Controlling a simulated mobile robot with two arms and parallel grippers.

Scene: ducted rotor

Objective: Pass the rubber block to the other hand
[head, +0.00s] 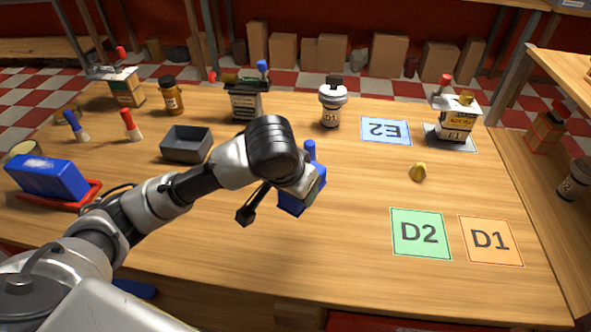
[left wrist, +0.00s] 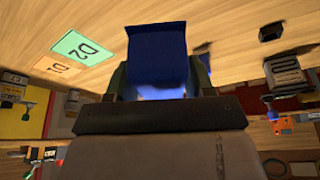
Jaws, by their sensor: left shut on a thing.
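The rubber block, a dark blue block (head: 308,198), is held by my left gripper (head: 300,184) above the middle of the table. In the left wrist view the block (left wrist: 157,55) stands out between the two fingers of the gripper (left wrist: 158,88). The fingers are closed on its near end and the far end is free. In the head view my left wrist hides part of the block. My right gripper is in neither view.
The wooden table (head: 330,270) is clear in front of and right of my left gripper. A green D2 card (head: 420,232), an orange D1 card (head: 490,240) and a yellow lump (head: 418,172) lie right. A grey bin (head: 187,145) stands left, a white-topped bottle (head: 331,104) behind.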

